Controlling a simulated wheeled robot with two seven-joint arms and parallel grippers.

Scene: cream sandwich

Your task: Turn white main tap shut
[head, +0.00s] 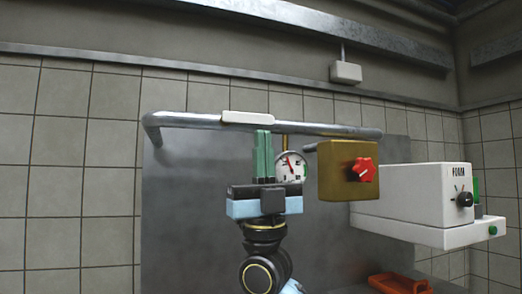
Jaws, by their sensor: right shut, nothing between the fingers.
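The white tap handle (248,117) is a long white bar that lies in line with the grey horizontal pipe (340,129) on the wall. My right gripper (263,134) points up with its green fingers shut and empty. Its tips are just below the right part of the white bar in the picture. I cannot tell how far in front of the pipe they are. My left gripper is not in view.
A round gauge (291,165) sits right of my fingers, partly hidden. A brass box (334,178) with a red knob (365,170) and a white machine (410,187) with a black knob (465,199) are further right. An orange thing (400,284) lies lower right.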

